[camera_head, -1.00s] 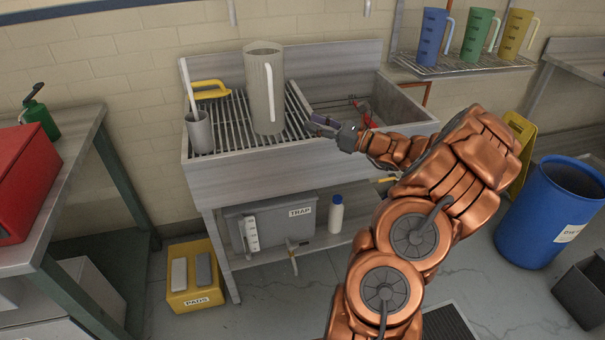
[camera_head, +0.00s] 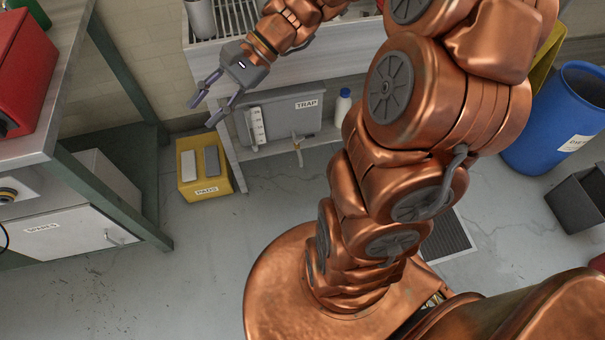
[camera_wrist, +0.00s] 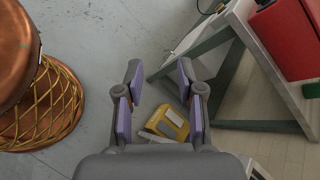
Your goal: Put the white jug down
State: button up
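The white jug is not in either current view; the head view now looks lower, and only the front part of the sink unit (camera_head: 300,75) and its ribbed drainboard (camera_head: 236,18) show at the top. My gripper (camera_head: 200,115) is open and empty. It hangs in front of the sink unit's left leg, above the yellow pads bin (camera_head: 222,184). In the wrist view my gripper (camera_wrist: 160,78) has its two fingers spread with nothing between them, and the yellow bin (camera_wrist: 172,124) lies below on the floor.
A grey-topped bench with green legs (camera_head: 130,80) and a red box (camera_head: 25,75) stands at the left. The trap box (camera_head: 290,112) and a white bottle (camera_head: 342,104) sit under the sink. A blue drum (camera_head: 560,125) stands right. The floor at lower left is clear.

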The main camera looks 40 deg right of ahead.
jog(key=s+f+n+g+h, duration=0.35)
jog(key=s+n+h, duration=0.45)
jog(key=s, duration=0.8)
jog(key=s+d+f+n+h, duration=0.1)
jog(key=s+d+n+h, duration=0.2)
jog(key=s+d+n, duration=0.1)
jog(key=shift+s+d+t+h, duration=0.35)
jog(key=shift+d+t, duration=0.1)
jog(key=shift+d, duration=0.3)
jog(key=shift+r, duration=0.1)
notch_tip(320, 180, up, 7)
jog(key=p, duration=0.7)
